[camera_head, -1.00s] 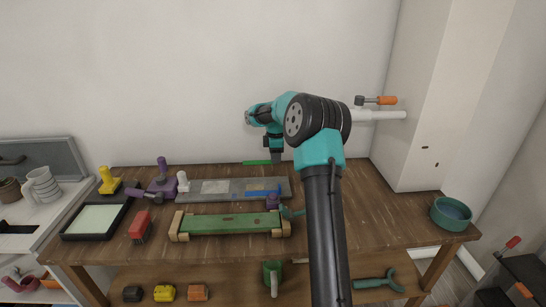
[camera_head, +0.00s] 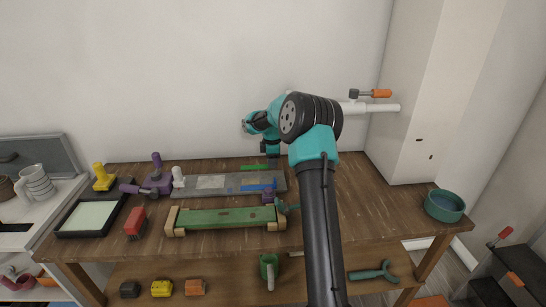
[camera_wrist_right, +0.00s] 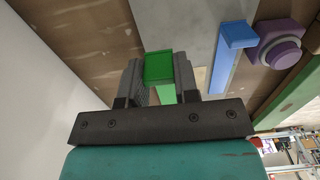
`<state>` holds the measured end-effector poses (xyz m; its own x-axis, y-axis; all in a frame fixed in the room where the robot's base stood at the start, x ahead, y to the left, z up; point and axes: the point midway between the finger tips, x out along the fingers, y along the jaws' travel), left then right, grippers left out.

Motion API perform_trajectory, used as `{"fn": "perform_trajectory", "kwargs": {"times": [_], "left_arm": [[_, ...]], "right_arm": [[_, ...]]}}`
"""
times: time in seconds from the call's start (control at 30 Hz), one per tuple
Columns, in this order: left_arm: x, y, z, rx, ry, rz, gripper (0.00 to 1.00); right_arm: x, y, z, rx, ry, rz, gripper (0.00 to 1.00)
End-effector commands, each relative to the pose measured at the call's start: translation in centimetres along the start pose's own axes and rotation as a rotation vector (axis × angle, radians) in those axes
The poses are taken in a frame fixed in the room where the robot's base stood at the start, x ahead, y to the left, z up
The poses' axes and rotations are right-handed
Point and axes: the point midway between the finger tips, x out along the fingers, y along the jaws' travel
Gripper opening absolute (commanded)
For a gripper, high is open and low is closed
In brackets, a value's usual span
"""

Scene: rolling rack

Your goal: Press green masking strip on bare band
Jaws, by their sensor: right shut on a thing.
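My right gripper (camera_wrist_right: 158,85) is shut on the green masking strip (camera_wrist_right: 158,66), whose raised end block shows between the jaws in the right wrist view. In the head view the strip (camera_head: 253,167) sticks out to the left of my right gripper (camera_head: 272,152), near the back edge of the grey panel (camera_head: 235,190). Whether it touches the panel I cannot tell. A blue strip (camera_head: 258,187) lies on the panel's right part, and it also shows in the right wrist view (camera_wrist_right: 228,52). A pale patch (camera_head: 211,182) shows on the panel. My left gripper is out of view.
A purple knob (camera_head: 268,196) is by the panel's right end, and a white piece (camera_head: 178,177) by its left. A green board (camera_head: 225,218) on a wooden frame lies in front. The table's right side is largely clear.

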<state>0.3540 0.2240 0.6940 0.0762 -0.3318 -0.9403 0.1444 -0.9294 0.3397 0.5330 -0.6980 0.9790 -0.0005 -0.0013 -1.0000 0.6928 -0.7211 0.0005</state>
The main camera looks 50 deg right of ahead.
Motion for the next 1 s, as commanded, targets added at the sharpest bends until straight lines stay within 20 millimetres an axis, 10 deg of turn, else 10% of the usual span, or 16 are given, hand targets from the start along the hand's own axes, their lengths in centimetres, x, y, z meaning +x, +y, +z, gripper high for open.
{"fn": "perform_trajectory", "kwargs": {"times": [1.0], "left_arm": [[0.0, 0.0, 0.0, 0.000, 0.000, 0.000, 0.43]], "right_arm": [[3.0, 0.0, -0.1, -0.001, 0.002, -0.001, 0.00]]}}
